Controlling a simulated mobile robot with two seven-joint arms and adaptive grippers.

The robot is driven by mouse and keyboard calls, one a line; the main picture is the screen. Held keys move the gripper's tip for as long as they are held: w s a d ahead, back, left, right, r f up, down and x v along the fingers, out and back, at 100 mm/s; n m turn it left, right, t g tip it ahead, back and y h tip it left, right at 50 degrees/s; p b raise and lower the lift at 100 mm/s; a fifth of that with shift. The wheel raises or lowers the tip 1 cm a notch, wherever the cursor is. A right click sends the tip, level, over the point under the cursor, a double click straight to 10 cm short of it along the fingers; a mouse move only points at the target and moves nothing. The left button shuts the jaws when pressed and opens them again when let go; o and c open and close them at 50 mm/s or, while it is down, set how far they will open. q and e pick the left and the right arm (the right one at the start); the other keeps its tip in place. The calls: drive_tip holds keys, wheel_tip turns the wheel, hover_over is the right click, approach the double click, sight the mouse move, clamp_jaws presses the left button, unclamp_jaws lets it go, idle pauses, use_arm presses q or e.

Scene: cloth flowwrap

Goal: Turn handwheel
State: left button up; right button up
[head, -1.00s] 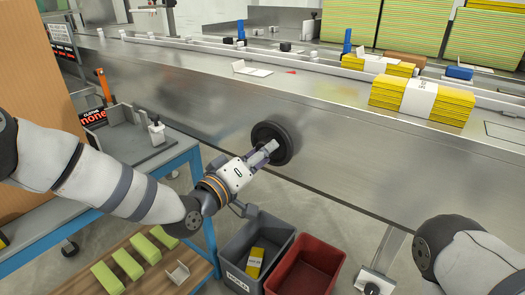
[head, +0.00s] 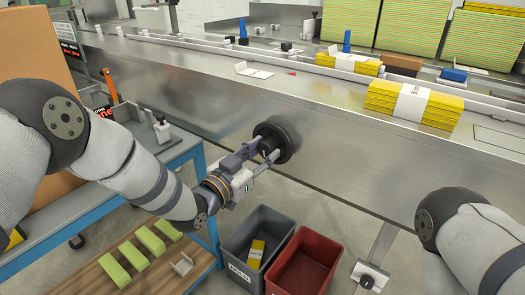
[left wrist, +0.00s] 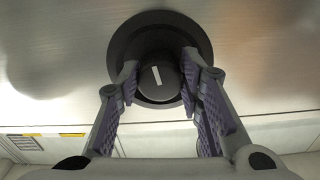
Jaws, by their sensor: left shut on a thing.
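The black handwheel (head: 284,136) is mounted on the front face of the steel machine. My left gripper (head: 264,151) reaches it from the lower left, with its fingers on the wheel's central hub. In the left wrist view the round handwheel (left wrist: 118,42) has a dark hub (left wrist: 158,88) with a short white mark, tilted slightly from upright. The fingers of my left gripper (left wrist: 158,90) stand on either side of this hub, shut on it. Only part of my right arm shows at the lower right of the head view; its gripper is out of view.
A grey bin (head: 233,247) and a red bin (head: 325,247) stand below the wheel. A blue-framed bench (head: 188,150) is at the left. Yellow packs (head: 434,112) lie on the machine top (head: 330,95). The front face around the wheel is clear.

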use_arm(q)
drive_tip(key=m+p, duration=0.1)
drive_tip(key=m, duration=0.4)
drive_tip(key=shift+a+r+m, duration=0.1)
drive_tip(key=shift+m, duration=0.2)
use_arm(e)
drive_tip(key=shift+w+r+t, duration=0.3)
drive_tip(key=shift+w+r, duration=0.35)
use_arm(q)
drive_tip(key=o, duration=1.2)
drive_tip(key=shift+c, duration=0.2)
drive_tip(key=v, duration=1.2)
